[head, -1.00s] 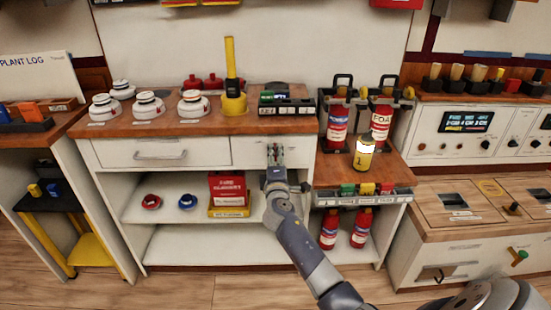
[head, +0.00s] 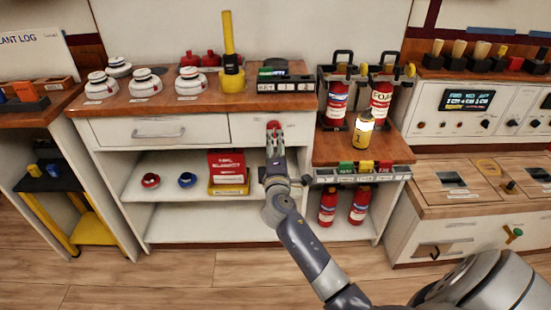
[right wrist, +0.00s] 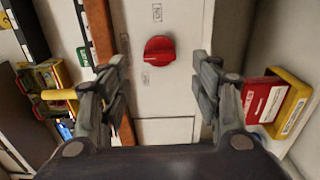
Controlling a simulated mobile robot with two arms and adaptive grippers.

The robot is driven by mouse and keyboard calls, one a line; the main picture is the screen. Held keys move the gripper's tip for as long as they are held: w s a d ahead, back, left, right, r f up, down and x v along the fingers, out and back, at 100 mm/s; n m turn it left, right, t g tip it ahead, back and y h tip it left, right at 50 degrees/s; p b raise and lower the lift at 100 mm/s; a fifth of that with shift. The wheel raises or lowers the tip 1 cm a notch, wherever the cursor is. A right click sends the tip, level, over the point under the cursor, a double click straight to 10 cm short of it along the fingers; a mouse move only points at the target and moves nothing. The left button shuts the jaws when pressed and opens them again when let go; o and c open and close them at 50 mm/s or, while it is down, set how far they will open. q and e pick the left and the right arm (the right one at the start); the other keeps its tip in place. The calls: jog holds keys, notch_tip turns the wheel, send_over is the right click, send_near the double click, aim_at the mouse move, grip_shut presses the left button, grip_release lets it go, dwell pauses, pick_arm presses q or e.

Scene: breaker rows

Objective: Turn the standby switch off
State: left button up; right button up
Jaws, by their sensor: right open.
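A red rotary knob (head: 273,126) is on the white front panel right of the drawer. In the right wrist view the knob (right wrist: 159,51) is round with a raised grip bar, and small printed labels sit beside it. My right gripper (head: 274,143) is in front of the panel, just below the knob in the head view. In the right wrist view my right gripper (right wrist: 165,75) is open, with one finger on each side of the knob, apart from it. Nothing is between the fingers. My left gripper is not in view.
A wooden counter (head: 215,104) with white round devices and a yellow-based post (head: 230,60) is above the panel. A red box (head: 227,164) stands on the shelf below.

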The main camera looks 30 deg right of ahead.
jog(key=v, duration=0.6)
jog(key=shift+w+d, duration=0.1)
